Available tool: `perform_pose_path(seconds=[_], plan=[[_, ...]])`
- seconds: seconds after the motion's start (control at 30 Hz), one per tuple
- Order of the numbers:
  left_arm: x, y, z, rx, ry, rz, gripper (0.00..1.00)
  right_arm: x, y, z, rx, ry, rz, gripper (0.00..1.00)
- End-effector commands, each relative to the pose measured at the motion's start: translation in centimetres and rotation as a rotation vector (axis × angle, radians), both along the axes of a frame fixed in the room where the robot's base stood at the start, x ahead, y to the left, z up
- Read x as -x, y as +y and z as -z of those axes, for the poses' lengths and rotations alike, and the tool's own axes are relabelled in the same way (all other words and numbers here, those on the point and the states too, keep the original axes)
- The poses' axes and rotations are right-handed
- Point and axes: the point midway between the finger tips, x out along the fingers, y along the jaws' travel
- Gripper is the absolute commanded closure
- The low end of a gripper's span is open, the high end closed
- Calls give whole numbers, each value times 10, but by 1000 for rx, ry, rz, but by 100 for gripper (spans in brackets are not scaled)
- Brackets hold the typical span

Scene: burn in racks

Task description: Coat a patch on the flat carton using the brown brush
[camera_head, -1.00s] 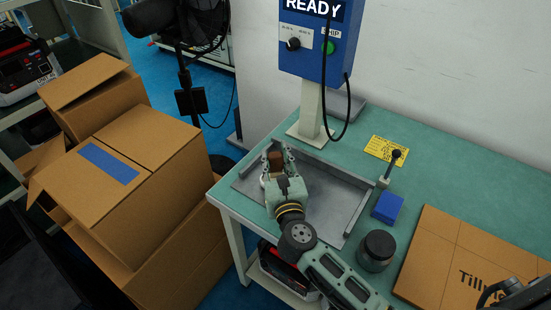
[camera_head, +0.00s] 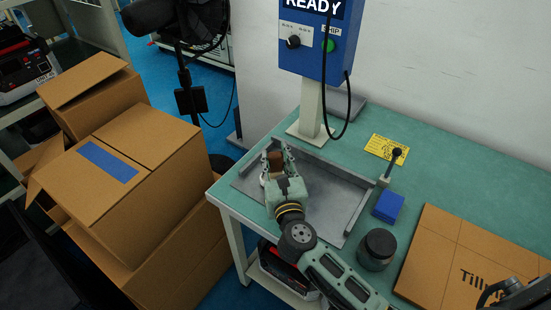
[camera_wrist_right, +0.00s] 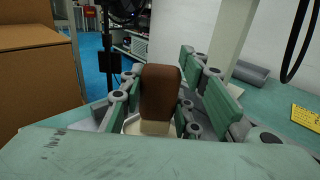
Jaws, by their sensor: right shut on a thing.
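My right gripper (camera_head: 277,162) is over the grey tray at the left end of the bench, shut on the brown brush (camera_head: 276,159). In the right wrist view the brush (camera_wrist_right: 160,90) stands between the two fingers, its brown part up and a pale part below. The flat carton (camera_head: 440,246) lies on the bench at the lower right, printed with partly hidden lettering. It is well apart from the gripper, and its right end is cut off by the frame. My left gripper is not in view.
The grey tray (camera_head: 350,217) has a raised rim. A dark round jar (camera_head: 377,247), a blue block (camera_head: 388,206) and a small upright lever (camera_head: 391,165) stand between tray and carton. A blue control box (camera_head: 315,45) rises behind. Stacked cartons (camera_head: 140,190) are at the left.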

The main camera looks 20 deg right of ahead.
Motion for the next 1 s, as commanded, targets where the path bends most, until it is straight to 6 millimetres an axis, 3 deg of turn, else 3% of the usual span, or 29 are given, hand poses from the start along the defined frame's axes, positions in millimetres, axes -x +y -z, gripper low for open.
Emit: perform_pose_path(seconds=[1.0], plan=[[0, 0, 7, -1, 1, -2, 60, 0, 0, 9, 0, 1, 0, 96]])
